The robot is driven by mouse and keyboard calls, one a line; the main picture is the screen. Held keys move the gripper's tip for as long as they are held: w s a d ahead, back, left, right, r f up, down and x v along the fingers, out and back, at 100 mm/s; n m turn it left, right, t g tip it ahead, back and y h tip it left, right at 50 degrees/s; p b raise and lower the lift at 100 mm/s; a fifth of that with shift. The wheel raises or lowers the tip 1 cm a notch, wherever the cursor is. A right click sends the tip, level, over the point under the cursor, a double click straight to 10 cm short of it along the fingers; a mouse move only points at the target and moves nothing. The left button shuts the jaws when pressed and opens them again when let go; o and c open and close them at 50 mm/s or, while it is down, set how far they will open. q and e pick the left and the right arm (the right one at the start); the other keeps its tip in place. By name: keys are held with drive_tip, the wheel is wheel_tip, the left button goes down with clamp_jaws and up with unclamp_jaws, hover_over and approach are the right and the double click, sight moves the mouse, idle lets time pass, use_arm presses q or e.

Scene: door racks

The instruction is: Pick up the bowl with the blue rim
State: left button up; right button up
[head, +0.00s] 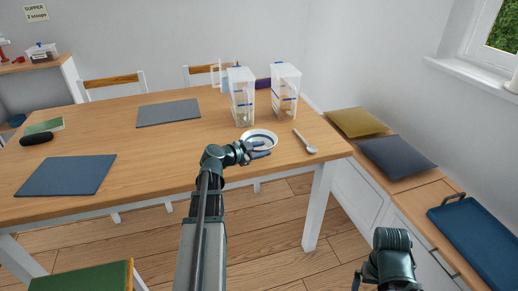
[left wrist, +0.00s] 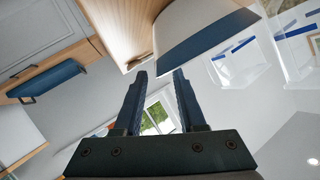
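The white bowl with the blue rim (head: 259,135) stands upright on the wooden table, near its front right edge. My left gripper (head: 265,149) is at the near side of the bowl and covers part of it in the head view. In the left wrist view the bowl (left wrist: 205,32) is large, with a blue band along its edge, just beyond the fingertips. The two fingers of my left gripper (left wrist: 160,73) are apart with nothing between them. Whether a finger touches the bowl I cannot tell. Part of my right arm shows at the bottom right, its fingers out of view.
A spoon (head: 305,143) lies right of the bowl. Two clear dispensers (head: 242,98) (head: 286,88) stand behind it. Placemats (head: 67,175) (head: 168,112) lie to the left. A bench with cushions (head: 397,156) and a blue tray (head: 478,240) is at the right.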

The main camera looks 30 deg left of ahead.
use_arm(q)
drive_tip(key=shift+x, duration=0.9)
drive_tip(key=shift+s, duration=0.1)
clamp_jaws()
idle(0.6)
